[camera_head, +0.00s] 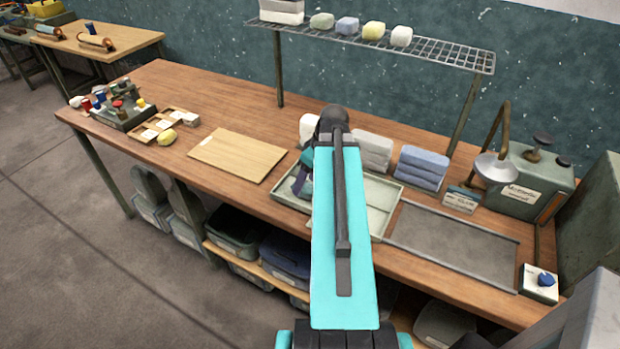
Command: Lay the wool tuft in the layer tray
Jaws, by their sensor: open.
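A pale green-grey shallow tray (382,222), which looks like the layer tray, lies on the bench behind my arm. My teal arm covers its middle, so I cannot tell what lies there. A dark part of my gripper (303,180) shows at the arm's left side, over the tray's left part. It is open; its fingertips are mostly hidden. A white tuft-like lump (307,127) shows partly behind my arm. I cannot tell which is the task's wool tuft.
A wire shelf (440,52) above the bench holds several pale tufts (348,26). Folded grey (372,150) and blue stacks (422,167) stand behind the tray. A wooden board (238,156) lies left, a flat grey plate (452,242) right. A green device (527,180) stands far right.

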